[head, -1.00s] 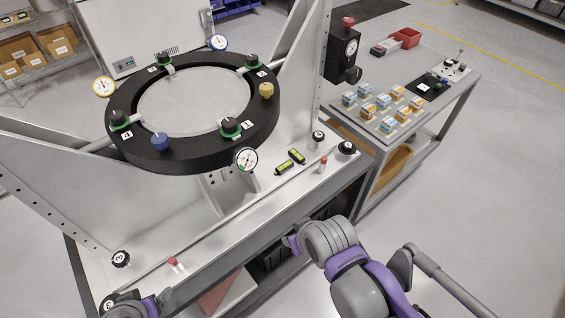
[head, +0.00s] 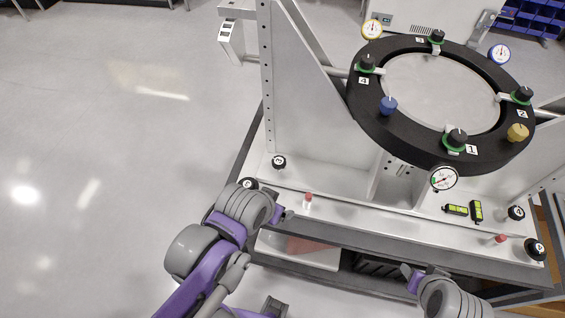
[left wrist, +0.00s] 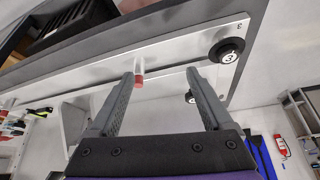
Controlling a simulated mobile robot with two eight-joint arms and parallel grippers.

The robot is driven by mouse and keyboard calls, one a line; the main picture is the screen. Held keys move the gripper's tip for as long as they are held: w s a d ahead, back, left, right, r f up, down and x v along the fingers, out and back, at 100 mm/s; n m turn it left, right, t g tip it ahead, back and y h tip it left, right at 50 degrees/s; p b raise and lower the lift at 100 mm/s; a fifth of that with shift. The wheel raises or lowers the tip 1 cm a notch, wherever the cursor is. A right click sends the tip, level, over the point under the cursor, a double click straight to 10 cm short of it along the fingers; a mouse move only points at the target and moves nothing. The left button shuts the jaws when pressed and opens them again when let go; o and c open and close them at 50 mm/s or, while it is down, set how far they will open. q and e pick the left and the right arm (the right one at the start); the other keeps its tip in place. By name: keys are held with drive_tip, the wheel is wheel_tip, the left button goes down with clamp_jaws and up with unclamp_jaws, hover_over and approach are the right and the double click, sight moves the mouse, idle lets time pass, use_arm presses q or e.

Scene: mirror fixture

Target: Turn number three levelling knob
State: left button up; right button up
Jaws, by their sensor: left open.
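The number three levelling knob (left wrist: 227,50) is a round black knob with a white "3" label, at the corner of the fixture's base plate in the left wrist view. In the head view a black knob (head: 248,183) at the front left corner is partly hidden by my left arm. My left gripper (left wrist: 160,76) is open and empty; the knob lies beyond and right of its right finger, apart from it. In the head view my left gripper (head: 284,213) is at the base's front edge. My right gripper (head: 413,276) is low in front of the base, its jaws unclear.
A red-topped peg (head: 308,200) stands on the base near my left gripper. Another knob (head: 279,162) sits behind the corner knob. The black mirror ring (head: 365,118) with dial gauges is above. Two level vials (head: 457,209) lie at right. Floor at left is clear.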

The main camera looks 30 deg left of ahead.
use_arm(q)
wheel_tip(320, 180, up, 7)
drive_tip(key=g, duration=0.6)
hover_over(279, 161)
wheel_tip(279, 161, down, 10)
drive_tip(key=shift+r, duration=0.15)
use_arm(e)
drive_tip(key=shift+s+f, duration=0.3)
drive_tip(key=shift+f, duration=0.05)
use_arm(q)
drive_tip(key=shift+c, duration=0.3)
clamp_jaws()
drive_tip(key=shift+n+b, duration=0.4)
drive_tip(key=shift+n, duration=1)
use_arm(e)
drive_tip(key=shift+s+f, duration=0.15)
drive_tip(key=shift+f, duration=0.3)
